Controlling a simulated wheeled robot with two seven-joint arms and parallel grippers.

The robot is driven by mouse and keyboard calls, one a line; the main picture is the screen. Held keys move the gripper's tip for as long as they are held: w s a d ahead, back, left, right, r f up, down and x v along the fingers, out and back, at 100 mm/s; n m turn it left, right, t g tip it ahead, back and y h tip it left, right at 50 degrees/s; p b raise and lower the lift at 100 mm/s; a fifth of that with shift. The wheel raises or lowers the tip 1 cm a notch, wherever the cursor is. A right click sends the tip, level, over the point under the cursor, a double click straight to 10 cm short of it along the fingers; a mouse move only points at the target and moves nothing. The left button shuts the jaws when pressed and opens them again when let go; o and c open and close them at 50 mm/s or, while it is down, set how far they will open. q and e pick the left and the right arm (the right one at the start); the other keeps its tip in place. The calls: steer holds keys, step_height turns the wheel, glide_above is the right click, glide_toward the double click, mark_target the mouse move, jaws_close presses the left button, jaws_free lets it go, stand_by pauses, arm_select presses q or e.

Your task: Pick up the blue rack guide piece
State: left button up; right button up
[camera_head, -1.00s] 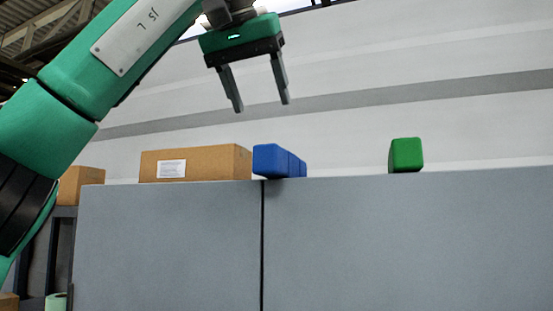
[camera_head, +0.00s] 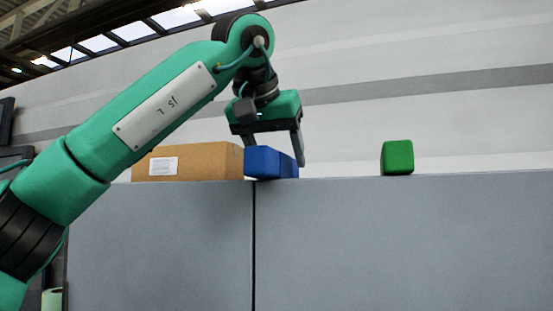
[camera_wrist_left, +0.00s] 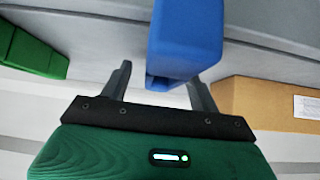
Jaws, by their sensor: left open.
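The blue rack guide piece (camera_head: 262,163) lies on top of the grey cabinet (camera_head: 400,240), at its front edge, right of the cardboard box. My left gripper (camera_head: 276,156) is open and pointing down over the blue piece, with one finger on its right side and the other partly hidden behind it. In the left wrist view the blue piece (camera_wrist_left: 185,40) reaches in between the two open fingers (camera_wrist_left: 160,85). I cannot tell whether either finger touches it. My right gripper is in neither view.
A cardboard box (camera_head: 205,160) with a white label stands close to the left of the blue piece. A green block (camera_head: 397,157) stands further right on the cabinet top, with free room between it and the blue piece. A pale wall is behind.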

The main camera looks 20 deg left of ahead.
arm_select(q)
steer(key=x, duration=0.2)
steer(key=shift+w+a+f, duration=0.15)
steer(key=shift+w+a, duration=0.15)
steer(key=shift+w, duration=0.05)
steer(key=shift+s, duration=0.15)
steer(key=shift+s+d, duration=0.1)
steer(key=shift+d, duration=0.05)
steer(key=c, duration=1.2)
steer(key=shift+r, duration=0.2)
